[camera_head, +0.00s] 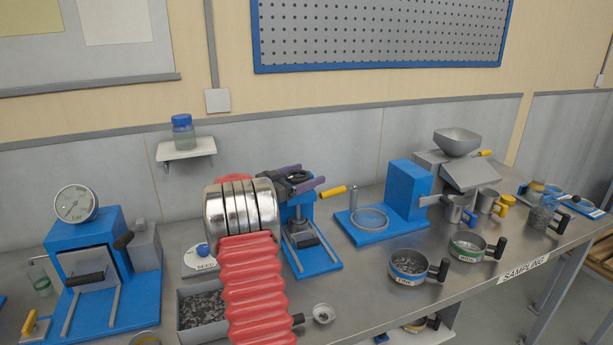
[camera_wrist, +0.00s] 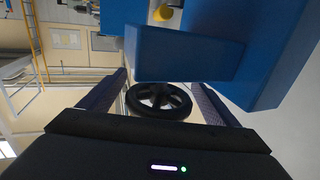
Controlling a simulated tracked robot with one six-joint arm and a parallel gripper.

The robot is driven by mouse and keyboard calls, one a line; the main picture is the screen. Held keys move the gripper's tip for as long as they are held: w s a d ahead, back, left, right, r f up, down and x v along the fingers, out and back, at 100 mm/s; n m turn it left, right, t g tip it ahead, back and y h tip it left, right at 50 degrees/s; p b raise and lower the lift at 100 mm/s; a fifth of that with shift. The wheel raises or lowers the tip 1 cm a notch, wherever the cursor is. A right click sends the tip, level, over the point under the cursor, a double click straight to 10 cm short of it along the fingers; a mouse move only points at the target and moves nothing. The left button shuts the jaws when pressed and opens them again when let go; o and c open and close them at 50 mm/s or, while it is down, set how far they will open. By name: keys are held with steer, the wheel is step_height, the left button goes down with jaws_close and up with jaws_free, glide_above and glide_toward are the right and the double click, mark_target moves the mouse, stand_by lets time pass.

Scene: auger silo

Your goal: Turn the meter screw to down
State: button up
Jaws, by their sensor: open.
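The meter screw shows as a black spoked handwheel (camera_head: 299,177) on top of a blue-based stand (camera_head: 317,262) near the middle of the bench. In the wrist view the handwheel (camera_wrist: 158,101) lies between my two purple fingers, with a gap on each side. My gripper (camera_head: 309,175) is open around the wheel; its fingers also show in the wrist view (camera_wrist: 158,85). I cannot tell whether either finger touches the rim. A yellow handle (camera_head: 333,191) sticks out beside the stand. My gripper body hides part of the stand's top.
My red and chrome arm covers the bench left of the stand. A blue unit with a glass dish (camera_head: 370,218) stands close to the right. Metal cups with black handles (camera_head: 408,265) sit in front of it. A blue press with a gauge (camera_head: 76,204) stands at the left.

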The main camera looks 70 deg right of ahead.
steer(key=shift+s+d, duration=0.25)
steer(key=shift+d, duration=0.2)
steer(key=c, duration=1.1)
